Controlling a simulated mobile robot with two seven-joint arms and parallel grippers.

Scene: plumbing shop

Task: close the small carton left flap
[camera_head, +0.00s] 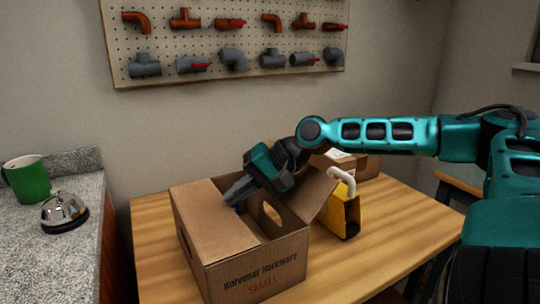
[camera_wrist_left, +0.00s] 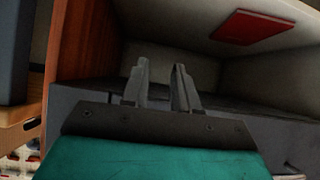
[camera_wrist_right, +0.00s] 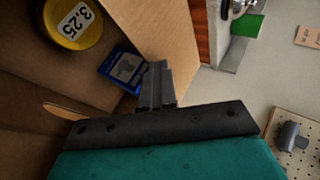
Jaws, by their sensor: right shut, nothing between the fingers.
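The small carton (camera_head: 245,270), printed "Kolvomar Hardware SMALL", stands on the wooden table. Its left flap (camera_head: 212,218) leans inward over the left part of the opening; it also shows in the right wrist view (camera_wrist_right: 160,30). Its right flap (camera_head: 318,192) is tilted up and outward. My right gripper (camera_head: 232,200) is shut and empty, its fingertips at the inner edge of the left flap; I cannot tell whether they touch. My left gripper (camera_wrist_left: 160,90) is open and empty, seen only in the left wrist view, away from the carton.
Inside the carton are a yellow round item (camera_wrist_right: 75,22) marked 3.25 and a blue card (camera_wrist_right: 122,68). A bell (camera_head: 64,212) and green mug (camera_head: 27,180) stand on the left counter.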

